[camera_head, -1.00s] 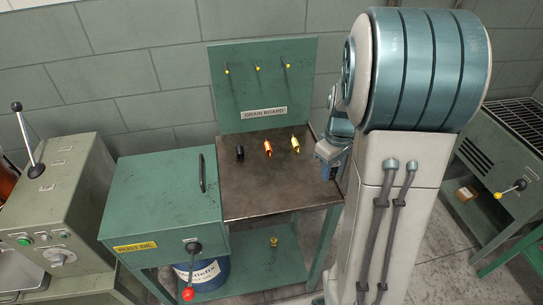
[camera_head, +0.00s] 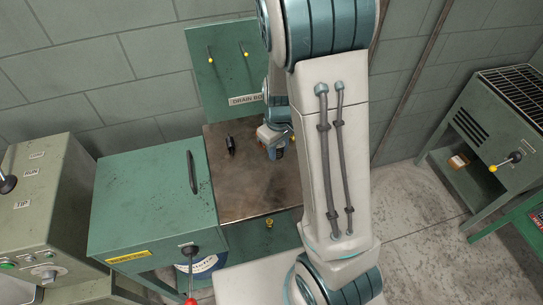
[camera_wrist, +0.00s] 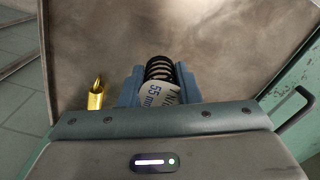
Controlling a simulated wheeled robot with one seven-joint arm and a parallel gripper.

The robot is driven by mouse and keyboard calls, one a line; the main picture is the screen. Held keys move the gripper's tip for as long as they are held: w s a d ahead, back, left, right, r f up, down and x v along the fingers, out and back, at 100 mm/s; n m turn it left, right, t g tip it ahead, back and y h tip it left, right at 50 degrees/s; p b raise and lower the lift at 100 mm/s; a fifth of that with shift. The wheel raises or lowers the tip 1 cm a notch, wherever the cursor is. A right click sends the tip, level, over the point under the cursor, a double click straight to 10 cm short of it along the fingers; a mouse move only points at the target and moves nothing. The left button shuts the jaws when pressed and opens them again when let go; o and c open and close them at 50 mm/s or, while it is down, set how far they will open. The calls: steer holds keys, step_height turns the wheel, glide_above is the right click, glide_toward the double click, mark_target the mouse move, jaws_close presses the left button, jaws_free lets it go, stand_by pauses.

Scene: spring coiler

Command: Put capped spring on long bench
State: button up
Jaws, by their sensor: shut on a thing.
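My gripper (camera_head: 277,148) is low over the top of the drain board bench (camera_head: 235,205). In the wrist view it (camera_wrist: 160,95) is shut on a dark-coiled spring (camera_wrist: 160,68) between its blue jaws. A pale surface printed "55 mm" shows below the coil. I cannot tell whether the held spring touches the bench top. The copper spring seen earlier does not show as a separate piece in the head view. A black spring (camera_head: 230,146) lies to the left of my gripper.
The green oil box (camera_head: 150,205) with a black handle stands left of the bench. A grey control cabinet (camera_head: 45,210) is further left. The upright drain board (camera_head: 220,70) with pegs rises behind. A green bench with a grate (camera_head: 510,120) stands at right.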

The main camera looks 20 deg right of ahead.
mark_target(272, 167)
steer(key=shift+a+f, duration=0.5)
steer(key=shift+a, duration=0.35)
steer(key=shift+f+p, duration=0.4)
steer(key=shift+f, duration=1.7)
steer(key=shift+f, duration=0.1)
steer(key=o, duration=0.5)
steer(key=shift+f, duration=0.1)
steer(key=o, duration=0.4)
steer(key=shift+o, duration=0.2)
steer(key=shift+r, duration=0.2)
